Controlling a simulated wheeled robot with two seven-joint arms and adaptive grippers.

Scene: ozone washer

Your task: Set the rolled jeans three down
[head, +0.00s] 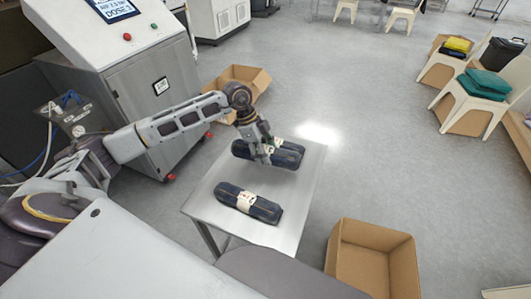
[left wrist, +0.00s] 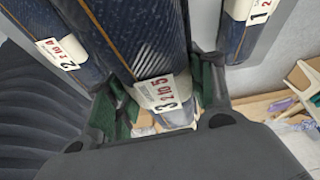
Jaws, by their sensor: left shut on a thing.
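The rolled jeans three (left wrist: 162,88), a dark blue roll with a white paper band marked 3, are between the fingers of my left gripper (left wrist: 165,105) in the left wrist view. The gripper is shut on them. In the head view my left gripper (head: 262,150) is over the far part of the metal table (head: 200,195), where two dark rolls lie close together, partly hidden by the fingers. I cannot tell whether the held roll touches the table. My right gripper is not in view.
Another banded roll (head: 248,204) lies on the table's near part. In the left wrist view, rolls marked 2 (left wrist: 60,50) and 1 (left wrist: 243,25) flank the held one. An open cardboard box (head: 372,260) stands right of the table, another (head: 240,80) behind. A steel machine (head: 130,80) stands left.

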